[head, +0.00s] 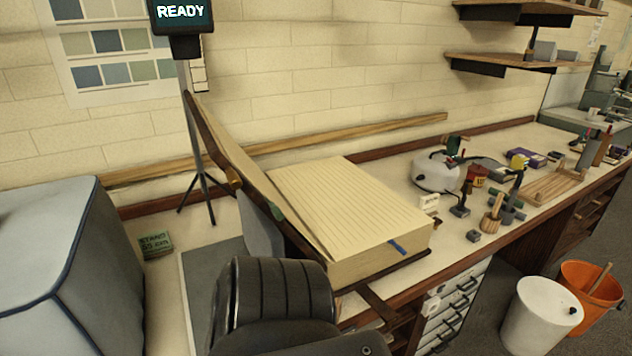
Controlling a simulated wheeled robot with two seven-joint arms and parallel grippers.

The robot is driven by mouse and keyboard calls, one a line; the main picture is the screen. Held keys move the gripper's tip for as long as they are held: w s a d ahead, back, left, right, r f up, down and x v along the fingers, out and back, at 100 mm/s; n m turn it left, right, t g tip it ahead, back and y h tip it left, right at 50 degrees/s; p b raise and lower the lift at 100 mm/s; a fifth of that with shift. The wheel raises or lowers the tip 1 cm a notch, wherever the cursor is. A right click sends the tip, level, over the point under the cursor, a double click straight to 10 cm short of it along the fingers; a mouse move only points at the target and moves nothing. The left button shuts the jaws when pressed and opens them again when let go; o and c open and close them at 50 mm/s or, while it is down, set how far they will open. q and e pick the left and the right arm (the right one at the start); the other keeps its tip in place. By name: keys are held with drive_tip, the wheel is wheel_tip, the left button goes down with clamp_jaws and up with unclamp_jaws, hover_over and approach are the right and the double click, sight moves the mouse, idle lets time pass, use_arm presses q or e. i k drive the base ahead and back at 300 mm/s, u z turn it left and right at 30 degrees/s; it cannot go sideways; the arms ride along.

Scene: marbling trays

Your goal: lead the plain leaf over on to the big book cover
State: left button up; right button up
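The big book lies on the bench with its lined page block (350,215) facing up. Its big cover (207,128) stands raised at the left, tilted up and seen nearly edge-on with a dark brown edge. A plain cream sheet surface (262,183) slopes between the raised cover and the lined pages. I cannot tell whether it is the loose plain leaf or the cover's inner lining. A blue ribbon (398,246) hangs at the block's front edge. A dark ribbed arm part of mine (270,300) is in front of the book. Neither gripper's fingertips are visible.
A tripod stand (205,190) with a READY display (181,12) stands behind the cover. A small green sign (156,245) is at left. A white pot (437,172), small tools and a wooden rack (553,185) crowd the bench right of the book. Buckets stand on the floor.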

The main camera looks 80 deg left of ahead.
sight(238, 157)
drive_tip(key=z, duration=0.5)
drive_tip(key=i, duration=1.7)
drive_tip(key=u, duration=3.3)
